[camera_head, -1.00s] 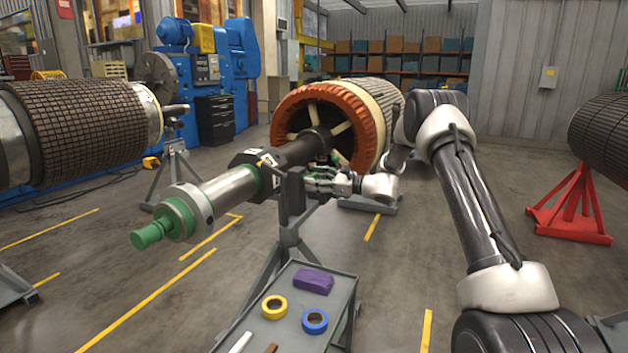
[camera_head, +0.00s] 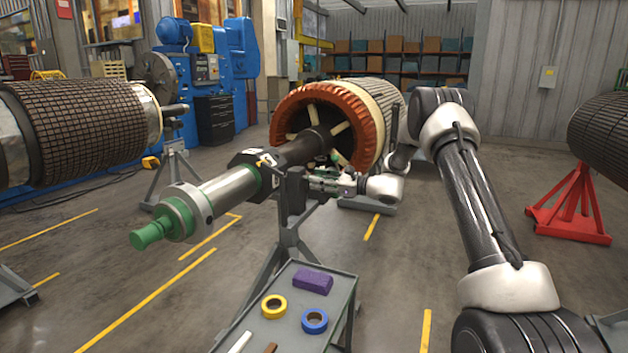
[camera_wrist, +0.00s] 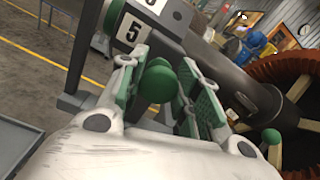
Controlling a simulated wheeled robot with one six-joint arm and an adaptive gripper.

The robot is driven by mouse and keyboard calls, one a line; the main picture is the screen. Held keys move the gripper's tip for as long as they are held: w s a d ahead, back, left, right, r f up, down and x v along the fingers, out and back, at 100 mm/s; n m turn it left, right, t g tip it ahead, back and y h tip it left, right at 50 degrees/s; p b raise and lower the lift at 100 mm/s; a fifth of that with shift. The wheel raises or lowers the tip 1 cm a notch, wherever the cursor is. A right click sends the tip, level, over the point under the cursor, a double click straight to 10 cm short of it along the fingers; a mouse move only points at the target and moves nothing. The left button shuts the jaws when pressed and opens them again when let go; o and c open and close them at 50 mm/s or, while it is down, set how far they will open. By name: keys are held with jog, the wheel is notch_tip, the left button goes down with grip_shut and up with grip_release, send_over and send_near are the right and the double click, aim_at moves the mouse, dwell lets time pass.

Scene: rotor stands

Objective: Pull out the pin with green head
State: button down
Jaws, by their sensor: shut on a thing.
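A green ball-shaped head (camera_wrist: 157,84) sits between the two fingers of my gripper (camera_wrist: 166,80) in the wrist view. My gripper is shut on it; the fingers have green pads. The pin's shank is hidden. In the head view my gripper (camera_head: 322,182) is beside the grey stand (camera_head: 292,195) that carries the rotor shaft (camera_head: 232,186). A second green knob (camera_wrist: 271,136) shows at the lower right of the wrist view, apart from my fingers.
A black block with white number labels (camera_wrist: 133,28) is just beyond my fingers. The copper-coloured rotor end (camera_head: 290,105) is behind the gripper. A grey tray (camera_head: 343,290) with a purple block (camera_head: 313,281) and tape rolls stands below in front.

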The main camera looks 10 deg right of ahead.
jog(key=shift+s+d, duration=0.35)
jog(key=shift+d, duration=0.1)
jog(key=shift+f, duration=0.1)
jog(key=c, duration=1)
grip_release()
jog(key=shift+d, duration=0.1)
jog(key=v, duration=1.2)
